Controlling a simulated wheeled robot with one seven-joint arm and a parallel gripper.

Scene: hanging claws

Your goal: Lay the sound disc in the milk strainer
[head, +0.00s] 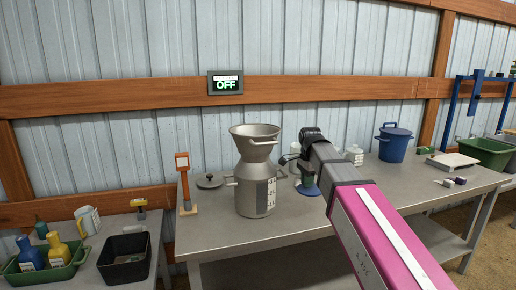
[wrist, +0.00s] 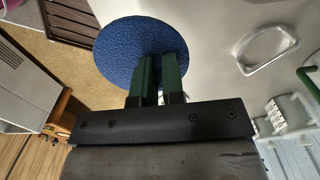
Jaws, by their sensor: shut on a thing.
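The milk strainer (head: 254,146) is a grey metal funnel seated in the mouth of a grey milk can (head: 256,190) on the metal table. My gripper (head: 306,172) is to the right of the can, lower than the strainer's rim. Its green fingers (wrist: 157,82) are shut on a round blue textured disc (wrist: 128,42), gripped near its edge. The disc also shows, small, in the head view (head: 310,191). In the wrist view a metal handle (wrist: 268,48) stands close to the disc on the right. The inside of the strainer is mostly hidden.
A grey lid (head: 209,181) and an orange post (head: 184,184) stand left of the can. White bottles (head: 354,154), a blue lidded bucket (head: 394,144) and a green tub (head: 488,151) are to the right. A sign (head: 226,83) reading OFF hangs behind.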

